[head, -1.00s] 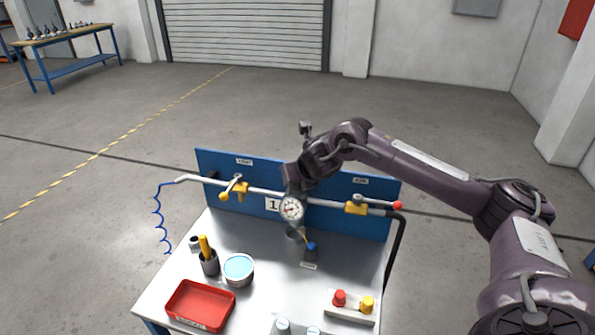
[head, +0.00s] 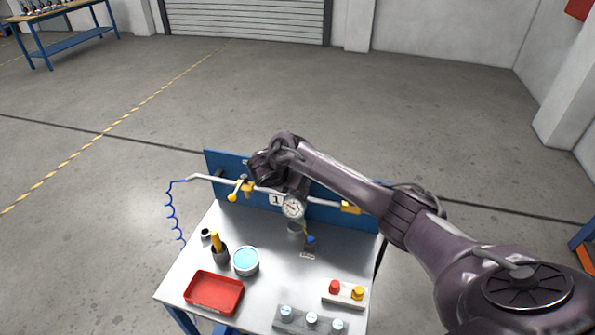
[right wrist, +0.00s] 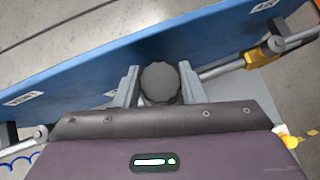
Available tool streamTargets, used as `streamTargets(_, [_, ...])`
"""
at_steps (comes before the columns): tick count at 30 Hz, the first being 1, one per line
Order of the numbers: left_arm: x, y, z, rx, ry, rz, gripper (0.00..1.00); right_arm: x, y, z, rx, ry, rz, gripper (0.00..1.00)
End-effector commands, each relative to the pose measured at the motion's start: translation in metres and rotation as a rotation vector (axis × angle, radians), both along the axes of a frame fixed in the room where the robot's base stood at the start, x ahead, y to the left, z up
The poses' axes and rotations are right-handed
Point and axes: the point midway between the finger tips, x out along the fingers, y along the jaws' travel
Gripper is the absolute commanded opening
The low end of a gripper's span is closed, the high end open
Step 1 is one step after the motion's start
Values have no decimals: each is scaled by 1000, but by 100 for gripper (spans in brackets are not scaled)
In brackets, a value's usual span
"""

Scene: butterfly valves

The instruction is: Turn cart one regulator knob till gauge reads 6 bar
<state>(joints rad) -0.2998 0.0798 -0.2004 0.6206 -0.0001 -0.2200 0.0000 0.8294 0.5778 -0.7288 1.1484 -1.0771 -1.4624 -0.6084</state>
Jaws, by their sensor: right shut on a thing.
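The regulator knob (right wrist: 160,83) is dark grey and round, seen from above in the right wrist view. My right gripper (right wrist: 159,84) has its two grey fingers on either side of the knob and is shut on it. In the head view my right arm hides the knob. The white round gauge (head: 293,208) faces forward just below the arm; its needle and scale are too small to read. My left gripper is not in view.
A pipe with yellow-handled valves (head: 233,197) runs along the panel. Open floor surrounds the cart.

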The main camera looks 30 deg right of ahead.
Motion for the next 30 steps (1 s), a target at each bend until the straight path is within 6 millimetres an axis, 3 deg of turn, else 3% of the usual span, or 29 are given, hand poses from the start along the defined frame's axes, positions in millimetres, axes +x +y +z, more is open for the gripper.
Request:
streamTargets(17, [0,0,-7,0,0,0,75,1,0,-2,0,1,-554,14])
streamTargets(30, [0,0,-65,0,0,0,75,0,-1,-8,-1,-1,-927,14])
